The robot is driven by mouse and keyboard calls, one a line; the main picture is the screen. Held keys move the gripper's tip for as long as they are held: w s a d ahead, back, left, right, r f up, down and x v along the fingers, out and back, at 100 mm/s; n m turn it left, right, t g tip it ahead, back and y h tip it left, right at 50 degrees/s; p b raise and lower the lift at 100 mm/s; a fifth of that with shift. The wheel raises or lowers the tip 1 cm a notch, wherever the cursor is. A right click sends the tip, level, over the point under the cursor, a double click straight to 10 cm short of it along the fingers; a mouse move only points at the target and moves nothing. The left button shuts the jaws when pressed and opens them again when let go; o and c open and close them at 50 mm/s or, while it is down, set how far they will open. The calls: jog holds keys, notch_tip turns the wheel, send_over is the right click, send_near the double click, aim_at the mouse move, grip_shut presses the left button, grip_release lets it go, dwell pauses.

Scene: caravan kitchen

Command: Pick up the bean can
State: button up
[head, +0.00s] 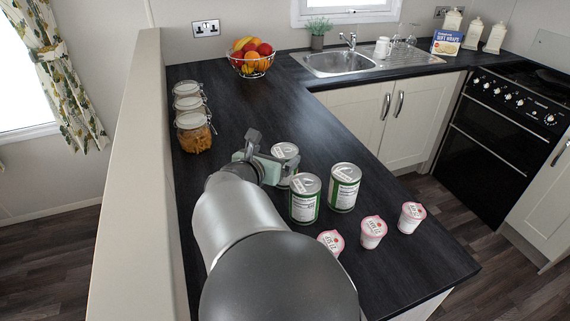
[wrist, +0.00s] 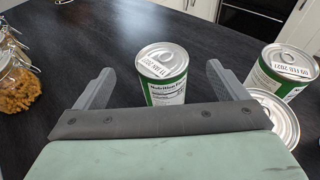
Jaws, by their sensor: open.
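Three similar metal-topped cans with green and white labels stand upright on the dark worktop; I cannot read which holds beans. The farthest can (head: 286,151) is partly hidden by my gripper (head: 264,156) in the head view. In the wrist view this can (wrist: 165,88) shows ahead, between my two open, empty fingers (wrist: 160,80). The fingers appear apart from it. The second can (head: 305,200) and third can (head: 345,187) stand nearer the front. In the wrist view both are at the right, one (wrist: 280,75) farther out, the other (wrist: 277,113) partly hidden by the gripper body.
Three small pink-lidded cups (head: 373,232) stand along the worktop's front right edge. Clip-top jars (head: 194,137) stand at the left, by the raised wall (head: 137,150). A fruit bowl (head: 251,60) and sink (head: 340,63) are farther back. The worktop behind the cans is clear.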

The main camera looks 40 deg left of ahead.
aim_at(284, 151)
jog(key=x, duration=0.2)
jog(key=p+x, duration=0.1)
jog(key=x, duration=0.4)
jog(key=shift+w+d+f, duration=0.1)
jog(key=shift+f, duration=0.35)
jog(key=c, duration=1.7)
jog(key=shift+r, duration=0.1)
jog(key=shift+c, duration=0.5)
